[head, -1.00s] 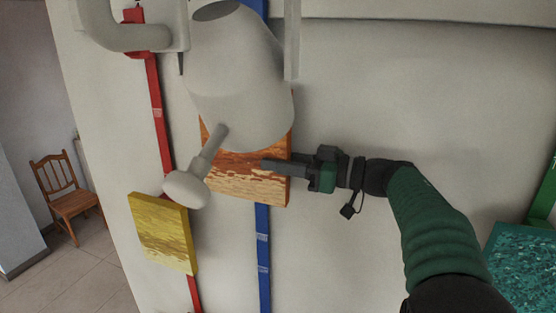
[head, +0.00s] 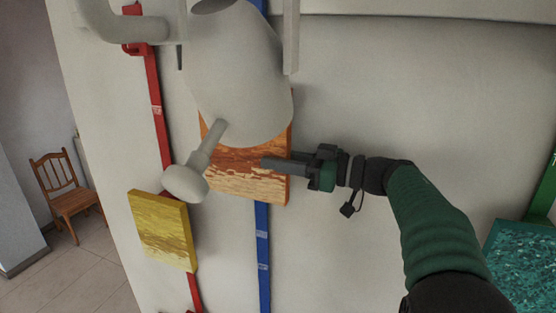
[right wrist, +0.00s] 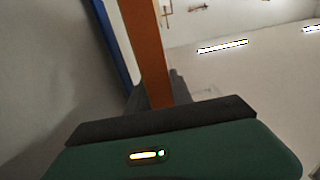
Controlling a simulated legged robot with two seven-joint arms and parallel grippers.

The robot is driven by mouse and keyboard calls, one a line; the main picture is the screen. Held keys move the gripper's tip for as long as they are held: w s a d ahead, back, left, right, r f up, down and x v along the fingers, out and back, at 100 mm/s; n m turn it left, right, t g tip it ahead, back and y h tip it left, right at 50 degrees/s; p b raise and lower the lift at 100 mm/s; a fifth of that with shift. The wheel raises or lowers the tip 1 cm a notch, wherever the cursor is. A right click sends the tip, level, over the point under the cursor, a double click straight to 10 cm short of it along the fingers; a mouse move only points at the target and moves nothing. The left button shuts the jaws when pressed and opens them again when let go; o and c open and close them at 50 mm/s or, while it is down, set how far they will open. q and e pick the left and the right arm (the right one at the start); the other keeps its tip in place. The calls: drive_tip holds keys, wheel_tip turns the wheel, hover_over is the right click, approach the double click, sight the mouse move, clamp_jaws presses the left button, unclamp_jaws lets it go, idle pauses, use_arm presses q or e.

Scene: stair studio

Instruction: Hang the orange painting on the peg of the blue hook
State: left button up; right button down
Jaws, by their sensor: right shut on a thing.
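The orange painting (head: 254,184) is in the middle of the head view, upright in front of the blue strip (head: 262,240) on the wall. My right gripper (head: 280,162) comes in from the right and is shut on the painting's right edge. In the right wrist view the painting's orange edge (right wrist: 145,50) rises from between the fingers, with the blue strip (right wrist: 115,40) beside it. A pale grey body hides the painting's upper part and the strip behind it. I cannot see the peg of the blue hook. My left gripper is not in view.
A yellow painting (head: 162,230) is at the lower left, by a red strip (head: 158,100) with a red hook piece on top. A teal painting (head: 520,265) is at the right edge, below a green strip. A wooden chair (head: 65,190) stands far left. The wall right of the orange painting is bare.

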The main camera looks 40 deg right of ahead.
drive_tip(key=c, duration=1.1)
unclamp_jaws()
drive_tip(key=shift+o, duration=0.2)
drive_tip(key=shift+s+f, duration=0.1)
drive_tip(key=shift+f, duration=0.05)
drive_tip(key=b+v, duration=0.6)
drive_tip(key=v, duration=1)
drive_tip(key=shift+s+d+b, duration=0.25)
drive_tip(key=shift+d+b, duration=0.1)
